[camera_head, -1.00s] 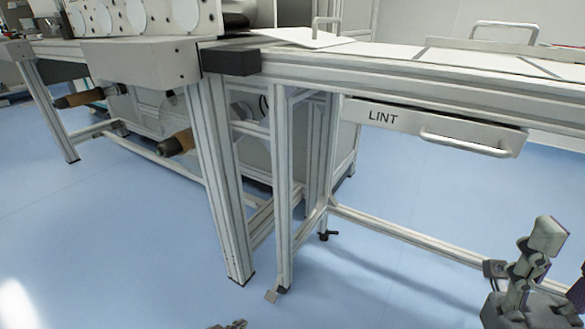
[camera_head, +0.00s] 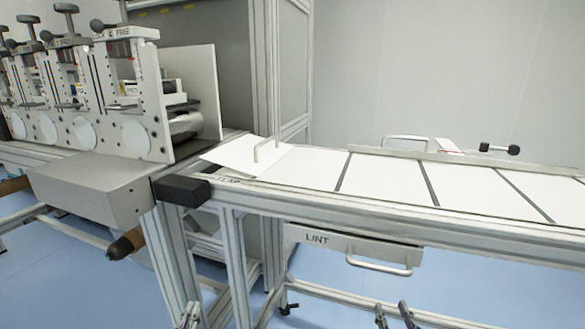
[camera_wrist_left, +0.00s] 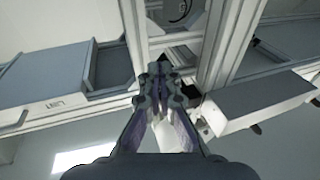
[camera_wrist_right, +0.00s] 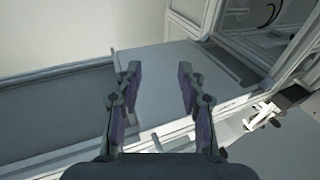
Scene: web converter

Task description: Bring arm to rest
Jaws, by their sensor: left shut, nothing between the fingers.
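My left gripper (camera_head: 190,316) shows at the bottom edge of the head view, in front of the machine's frame legs. In the left wrist view its fingertips (camera_wrist_left: 160,78) are together with nothing between them. My right gripper (camera_head: 395,314) shows at the bottom edge of the head view, right of the left one and below the LINT drawer. In the right wrist view its two fingers (camera_wrist_right: 158,82) stand apart with an empty gap. Most of both arms is outside the head view.
A long conveyor table with white panels (camera_head: 390,180) runs to the right. Under it is a drawer marked LINT (camera_head: 317,239) with a handle. A black end block (camera_head: 181,190) sticks out at the table corner. A machine with rollers (camera_head: 130,90) stands left. Blue floor (camera_head: 340,315) is below.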

